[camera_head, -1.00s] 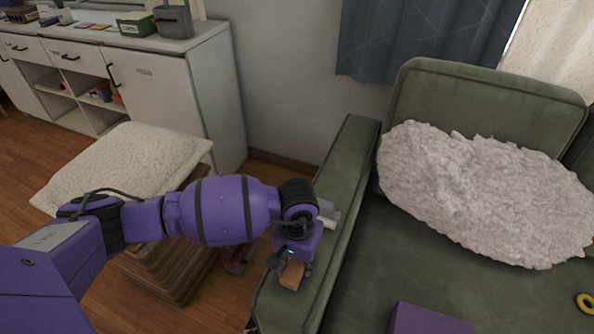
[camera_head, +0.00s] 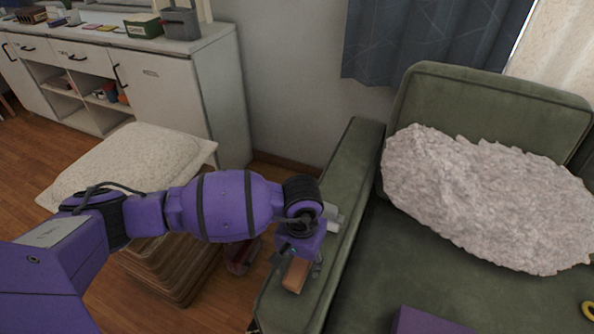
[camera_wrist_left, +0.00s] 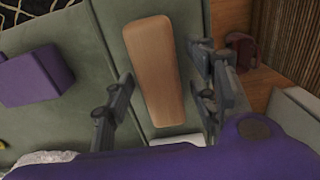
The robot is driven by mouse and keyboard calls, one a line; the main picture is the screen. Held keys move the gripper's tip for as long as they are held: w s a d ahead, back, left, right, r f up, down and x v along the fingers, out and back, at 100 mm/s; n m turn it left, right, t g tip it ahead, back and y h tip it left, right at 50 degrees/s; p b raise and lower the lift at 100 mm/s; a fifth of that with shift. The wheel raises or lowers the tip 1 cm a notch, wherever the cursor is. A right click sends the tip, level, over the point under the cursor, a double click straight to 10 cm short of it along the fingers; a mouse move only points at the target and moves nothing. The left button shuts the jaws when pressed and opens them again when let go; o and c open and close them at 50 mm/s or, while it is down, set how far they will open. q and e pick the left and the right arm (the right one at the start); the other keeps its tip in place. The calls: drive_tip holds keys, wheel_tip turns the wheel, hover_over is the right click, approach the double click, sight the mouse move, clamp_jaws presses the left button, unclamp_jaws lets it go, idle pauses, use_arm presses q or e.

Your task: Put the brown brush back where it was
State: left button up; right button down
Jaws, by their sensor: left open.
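The brown brush (camera_head: 295,275) lies on the green sofa's left armrest (camera_head: 345,180). In the left wrist view the brush (camera_wrist_left: 155,70) is a long tan-brown block with rounded ends, lying along the armrest. My left gripper (camera_head: 297,262) is above it, fingers pointing down. In the wrist view the open left gripper (camera_wrist_left: 163,95) has one finger on each side of the brush, with gaps visible on both sides. The brush's underside is hidden. My right gripper is not in view.
A fluffy white cushion (camera_head: 480,200) rests on the sofa seat. A pale cushioned stool (camera_head: 130,165) stands left of the armrest, under my arm. A white cabinet (camera_head: 215,95) is behind it. A grey-white object (camera_head: 331,214) lies on the armrest just behind the gripper. A yellow ring (camera_head: 588,311) is at far right.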

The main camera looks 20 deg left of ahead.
sight(301, 263)
use_arm(q)
wheel_tip(301, 263, up, 11)
drive_tip(key=shift+f, duration=0.15)
idle(0.5)
